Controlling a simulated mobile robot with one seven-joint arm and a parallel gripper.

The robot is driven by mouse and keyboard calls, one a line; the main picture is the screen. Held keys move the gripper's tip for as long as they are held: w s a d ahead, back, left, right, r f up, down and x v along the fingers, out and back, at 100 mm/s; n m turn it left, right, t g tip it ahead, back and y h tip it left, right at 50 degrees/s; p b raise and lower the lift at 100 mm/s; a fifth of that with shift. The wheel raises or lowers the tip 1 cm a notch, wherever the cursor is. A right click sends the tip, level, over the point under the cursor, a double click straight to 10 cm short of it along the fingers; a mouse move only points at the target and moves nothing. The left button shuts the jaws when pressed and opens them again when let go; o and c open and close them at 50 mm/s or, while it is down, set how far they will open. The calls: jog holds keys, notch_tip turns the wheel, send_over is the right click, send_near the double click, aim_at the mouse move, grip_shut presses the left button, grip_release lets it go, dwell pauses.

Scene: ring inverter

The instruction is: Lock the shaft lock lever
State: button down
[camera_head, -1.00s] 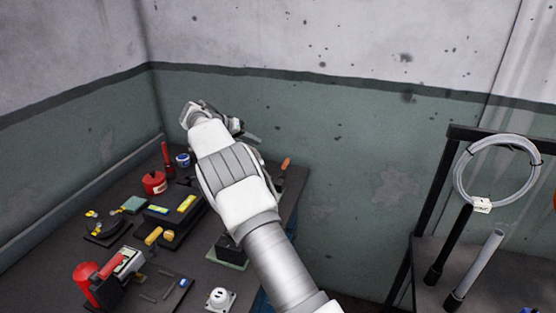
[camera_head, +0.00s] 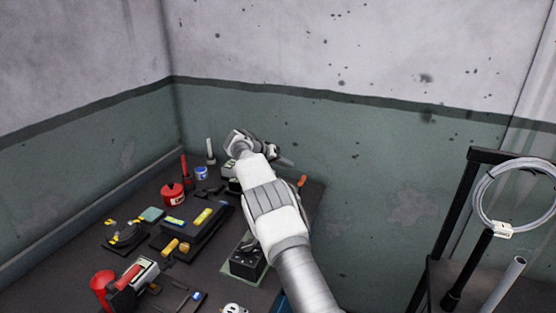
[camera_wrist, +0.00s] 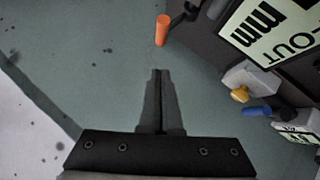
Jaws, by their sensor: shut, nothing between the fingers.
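An orange-tipped handle, which looks like the shaft lock lever (camera_head: 302,181), stands at the far right end of the workbench. In the wrist view the orange handle (camera_wrist: 162,30) is at top centre, next to a dark part. My gripper (camera_wrist: 160,72) is shut and empty, with its fingertips a little below the orange handle in the picture and apart from it. In the head view my gripper (camera_head: 288,162) is just up and left of the handle, partly hidden by my wrist. Whether the lever is locked cannot be told.
The wrist view shows a label plate (camera_wrist: 268,30), a yellow knob (camera_wrist: 240,94) and a blue handle (camera_wrist: 255,110) at right. The bench (camera_head: 70,255) holds a red can (camera_head: 173,195) and several tools. The green wall (camera_head: 380,165) stands behind; a rack is at right.

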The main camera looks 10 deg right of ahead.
aim_at(304, 177)
jog(key=shift+s+d+f, duration=0.15)
jog(key=shift+d+f, duration=0.65)
jog(key=shift+f, duration=0.3)
jog(key=shift+s+d+f, duration=0.15)
jog(key=shift+d+f, duration=0.6)
jog(key=shift+f, duration=0.3)
jog(key=shift+s+d+m+y+b, duration=0.3)
jog(key=shift+d+y+b, duration=0.15)
jog(key=shift+b, duration=0.45)
jog(key=shift+s+d+b, duration=0.1)
jog(key=shift+b, duration=0.3)
jog(key=s+d+f+m+t+y+b, duration=0.3)
jog(key=d+m+t+y+b, duration=0.1)
jog(key=b, duration=0.8)
jog(key=shift+s+d+y, duration=0.4)
jog(key=shift+d+y, duration=0.35)
jog(key=shift+y, duration=0.4)
jog(key=shift+a, duration=0.15)
